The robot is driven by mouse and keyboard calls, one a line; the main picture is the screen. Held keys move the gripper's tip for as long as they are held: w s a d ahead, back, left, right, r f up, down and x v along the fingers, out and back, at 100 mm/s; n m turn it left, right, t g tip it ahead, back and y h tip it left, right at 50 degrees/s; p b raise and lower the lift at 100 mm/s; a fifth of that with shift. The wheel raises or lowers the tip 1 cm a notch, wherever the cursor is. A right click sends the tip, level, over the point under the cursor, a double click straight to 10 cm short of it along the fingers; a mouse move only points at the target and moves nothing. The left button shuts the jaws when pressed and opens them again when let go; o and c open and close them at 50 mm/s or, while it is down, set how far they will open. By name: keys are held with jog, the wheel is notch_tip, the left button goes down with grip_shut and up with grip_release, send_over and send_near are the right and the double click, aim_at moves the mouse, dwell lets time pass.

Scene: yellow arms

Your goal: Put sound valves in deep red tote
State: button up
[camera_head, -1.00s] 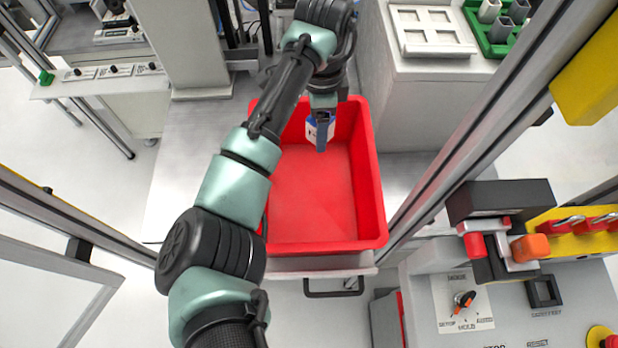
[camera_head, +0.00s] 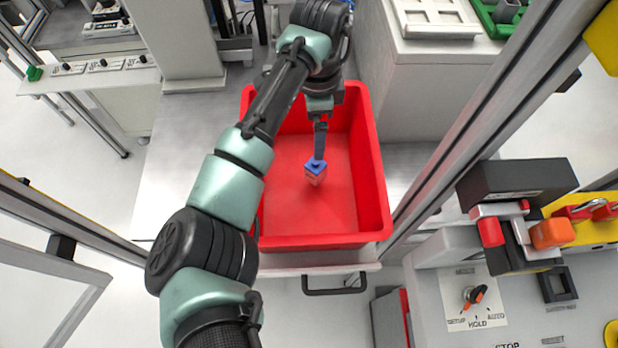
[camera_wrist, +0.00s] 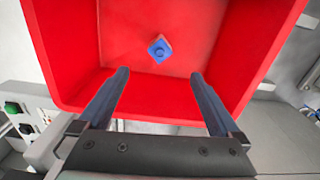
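The deep red tote (camera_head: 373,190) stands on a grey surface below my arm; its wall also shows in the wrist view (camera_wrist: 52,60). A valve (camera_head: 315,175) with a blue top and a paler body is inside the tote. In the wrist view the valve (camera_wrist: 160,49) lies beyond the fingertips, clear of both fingers, over the red floor. I cannot tell whether it rests on the floor or is still falling. My gripper (camera_wrist: 160,73) is open and empty above the tote. In the head view my gripper (camera_head: 320,152) overlaps the valve's upper edge.
A white tray with square recesses (camera_head: 436,18) sits on a cabinet at upper right, beside a green tray (camera_head: 488,22) holding grey parts. A metal post (camera_head: 465,130) and a control panel with a red and orange device (camera_head: 515,230) stand right of the tote.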

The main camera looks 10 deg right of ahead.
jog(key=shift+r, duration=0.1)
notch_tip(320, 180, up, 13)
jog(key=b, duration=0.2)
dwell(0.4)
dwell(0.4)
jog(key=w+d+r+n+t+h+b, duration=0.2)
jog(key=w+d+r+n+t+h, duration=0.15)
jog(key=d+r+t+h, duration=0.65)
notch_tip(320, 180, up, 10)
jog(key=r+n+t, duration=0.1)
jog(key=n+t, duration=0.2)
jog(key=s+a+r+n+t+y+b, duration=0.1)
jog(key=s+a+r+n+t+y, duration=0.4)
jog(key=a, duration=0.5)
jog(key=s+a+r+n+t+y+b, duration=0.1)
jog(key=s+a+r+n+t+y, duration=0.4)
jog(key=s+a+r+n+t, duration=0.3)
jog(key=s+a+r+t, duration=0.1)
jog(key=a+r, duration=0.1)
jog(key=a, duration=0.1)
jog(key=shift+s, duration=0.25)
